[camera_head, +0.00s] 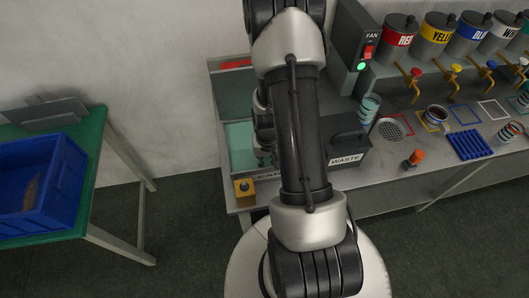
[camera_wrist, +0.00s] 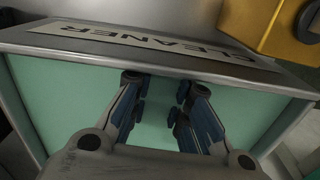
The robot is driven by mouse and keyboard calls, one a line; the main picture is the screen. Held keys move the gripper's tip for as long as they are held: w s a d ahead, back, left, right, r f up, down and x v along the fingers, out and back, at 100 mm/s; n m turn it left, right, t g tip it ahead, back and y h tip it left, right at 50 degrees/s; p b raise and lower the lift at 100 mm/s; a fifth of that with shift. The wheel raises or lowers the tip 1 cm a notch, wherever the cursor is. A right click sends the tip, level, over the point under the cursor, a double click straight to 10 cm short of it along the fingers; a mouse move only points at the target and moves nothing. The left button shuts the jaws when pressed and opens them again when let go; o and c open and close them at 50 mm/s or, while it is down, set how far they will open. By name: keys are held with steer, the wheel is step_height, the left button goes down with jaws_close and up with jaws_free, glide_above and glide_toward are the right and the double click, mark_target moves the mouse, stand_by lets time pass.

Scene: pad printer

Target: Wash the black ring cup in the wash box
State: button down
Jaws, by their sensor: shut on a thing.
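The wash box, with pale green inside, is left of my arm in the head view (camera_head: 240,135). In the wrist view its rim carries a CLEANER label (camera_wrist: 155,42), and the green fills most of the picture (camera_wrist: 60,95). In the head view my arm covers most of the gripper.
A yellow block with a dark button (camera_head: 245,190) stands at the box's front corner. A dark WASTE box (camera_head: 347,146) is right of my arm. Cups, a blue rack (camera_head: 470,145) and ink cans (camera_head: 400,40) are further right. A blue crate (camera_head: 45,185) is far left.

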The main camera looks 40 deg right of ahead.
steer(key=shift+r+p, duration=3.65)
steer(key=shift+r, duration=1.6)
step_height(320, 180, up, 4)
steer(key=p, duration=0.2)
steer(key=shift+p, duration=0.4)
